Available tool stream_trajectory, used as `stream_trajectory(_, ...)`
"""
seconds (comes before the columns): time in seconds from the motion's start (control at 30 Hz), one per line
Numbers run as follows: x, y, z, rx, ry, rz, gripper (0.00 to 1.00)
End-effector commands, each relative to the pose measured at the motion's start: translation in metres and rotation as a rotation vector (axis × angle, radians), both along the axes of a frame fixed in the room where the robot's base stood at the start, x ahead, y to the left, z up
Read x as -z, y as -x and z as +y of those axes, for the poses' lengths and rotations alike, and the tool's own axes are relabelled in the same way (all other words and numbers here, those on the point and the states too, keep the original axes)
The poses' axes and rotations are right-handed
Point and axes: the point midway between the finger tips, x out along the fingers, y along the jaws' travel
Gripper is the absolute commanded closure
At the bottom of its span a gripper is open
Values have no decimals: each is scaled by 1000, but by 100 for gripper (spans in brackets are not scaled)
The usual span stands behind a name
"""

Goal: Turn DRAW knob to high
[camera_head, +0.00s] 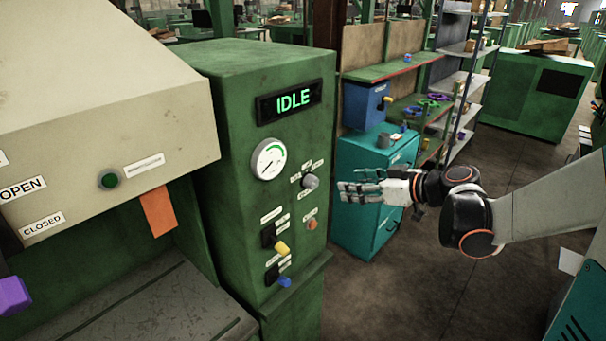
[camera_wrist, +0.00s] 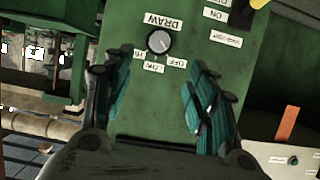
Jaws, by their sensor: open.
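The DRAW knob (camera_head: 311,181) is a small round grey knob on the green control panel, to the right of the gauge. In the wrist view the DRAW knob (camera_wrist: 159,41) has HI, LOW and OFF labels around it; which one its pointer meets is too small to tell. My gripper (camera_head: 348,189) is open and empty, just right of the knob in the head view and apart from it. In the wrist view the fingers of my gripper (camera_wrist: 158,72) spread on both sides, with the knob ahead between and beyond their tips.
A yellow switch (camera_head: 282,248), a blue switch (camera_head: 285,282) and an orange button (camera_head: 312,224) sit lower on the panel. The display (camera_head: 292,101) reads IDLE. A teal cabinet (camera_head: 365,200) stands behind my gripper. The floor to the right is open.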

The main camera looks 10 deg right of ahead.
Motion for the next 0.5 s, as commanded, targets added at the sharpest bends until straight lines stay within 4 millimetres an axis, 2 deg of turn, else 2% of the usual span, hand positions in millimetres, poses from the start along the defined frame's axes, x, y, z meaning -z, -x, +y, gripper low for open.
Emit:
stream_trajectory(0.17, 7, -12, 9, -7, 1, -5, 48)
stream_trajectory(0.5, 32, -61, 45, -6, 1, -5, 48)
